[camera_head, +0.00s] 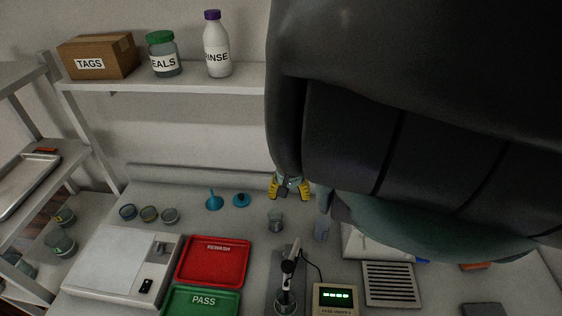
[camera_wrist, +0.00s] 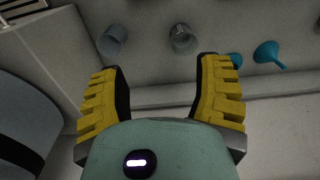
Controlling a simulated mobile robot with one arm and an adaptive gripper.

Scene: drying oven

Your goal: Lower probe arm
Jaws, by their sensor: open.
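The probe arm (camera_head: 290,262) is a slim dark and silver arm on a dark stand at the bottom middle of the head view. It slants up toward the back, and a black cable loops from it to a meter (camera_head: 335,297) with a lit green display. I cannot tell its exact tilt. My gripper (camera_head: 289,190) is behind and above the probe arm, apart from it, with yellow fingers pointing down. In the wrist view my gripper (camera_wrist: 160,75) has its fingers spread wide with nothing between them. The probe arm is not seen in the wrist view.
A clear beaker (camera_head: 275,221) stands between my gripper and the probe arm; it also shows in the wrist view (camera_wrist: 182,39). A blue funnel (camera_head: 214,202) and blue stopper (camera_head: 241,200) lie left. A vent (camera_head: 389,284) is right.

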